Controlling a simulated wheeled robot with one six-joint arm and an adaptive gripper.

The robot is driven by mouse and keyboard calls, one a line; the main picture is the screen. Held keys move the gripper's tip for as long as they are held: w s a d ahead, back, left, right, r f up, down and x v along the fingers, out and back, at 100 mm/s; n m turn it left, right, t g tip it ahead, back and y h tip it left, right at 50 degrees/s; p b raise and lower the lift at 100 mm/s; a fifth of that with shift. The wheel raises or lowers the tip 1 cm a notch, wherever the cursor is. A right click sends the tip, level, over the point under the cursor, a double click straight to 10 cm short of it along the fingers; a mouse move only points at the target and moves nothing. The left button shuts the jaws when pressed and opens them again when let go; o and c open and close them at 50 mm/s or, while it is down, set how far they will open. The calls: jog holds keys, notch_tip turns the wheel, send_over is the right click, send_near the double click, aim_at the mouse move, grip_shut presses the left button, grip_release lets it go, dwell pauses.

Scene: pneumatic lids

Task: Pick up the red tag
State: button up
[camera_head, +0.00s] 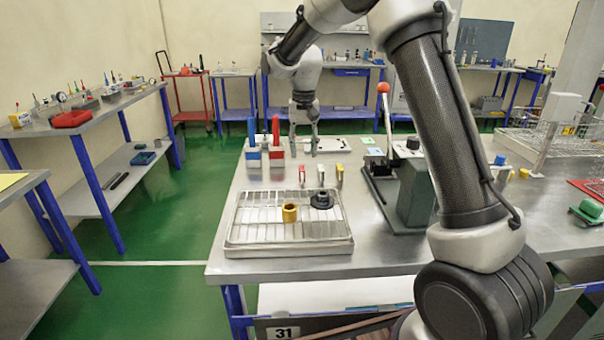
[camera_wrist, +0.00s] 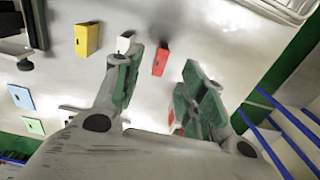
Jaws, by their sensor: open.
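The red tag (camera_head: 302,175) stands on the metal table behind the wire tray, at the left of a short row with a white tag (camera_head: 321,172) and a yellow tag (camera_head: 340,174). In the wrist view the red tag (camera_wrist: 160,59) shows just beyond the gap between my fingertips, with the white tag (camera_wrist: 124,42) near the left finger and the yellow tag (camera_wrist: 86,39) farther left. My gripper (camera_head: 303,145) hangs above the table behind the tags. In the wrist view my gripper (camera_wrist: 160,82) is open, with nothing seen between its fingers.
A wire tray (camera_head: 290,244) at the front holds a yellow ring (camera_head: 290,213) and a black part (camera_head: 322,200). Blue (camera_head: 252,140) and red (camera_head: 275,142) upright items stand left of my gripper. A press with a red-knobbed lever (camera_head: 383,88) stands to the right.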

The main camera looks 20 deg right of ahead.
aim_at(302, 168)
jog(key=f, duration=0.5)
jog(key=w+f, duration=0.1)
jog(key=f, duration=0.2)
jog(key=shift+w+a+f, duration=0.1)
jog(key=shift+f, duration=0.2)
jog(key=shift+c, duration=0.2)
grip_shut()
